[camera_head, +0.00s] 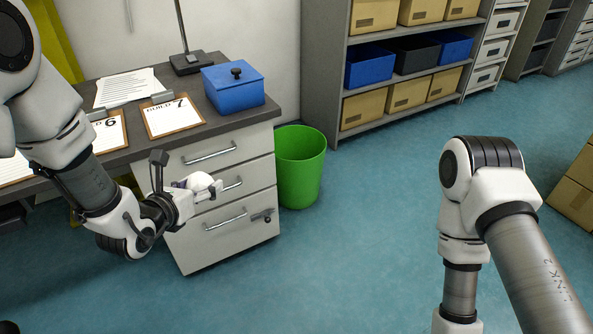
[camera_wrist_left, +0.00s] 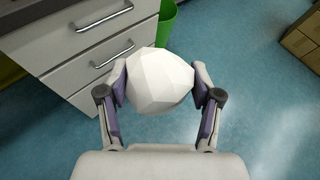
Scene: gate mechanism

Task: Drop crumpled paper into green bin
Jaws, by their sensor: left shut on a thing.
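The crumpled paper (camera_wrist_left: 158,80) is a white faceted ball held between the fingers of my left gripper (camera_wrist_left: 160,88) in the left wrist view. In the head view the paper (camera_head: 200,181) shows small at the left gripper (camera_head: 204,187), in front of the drawer cabinet. The green bin (camera_head: 299,168) stands upright on the floor, to the right of the gripper and apart from it. Its rim also shows behind the paper in the left wrist view (camera_wrist_left: 167,22). My right arm is at the right of the head view, but its gripper is out of frame.
A desk with a drawer cabinet (camera_head: 212,236) stands beside the bin on its left. A blue lidded box (camera_head: 232,91) and clipboards (camera_head: 172,117) lie on the desktop. A shelf (camera_head: 328,75) with boxes stands behind. The blue floor (camera_head: 365,220) right of the bin is clear.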

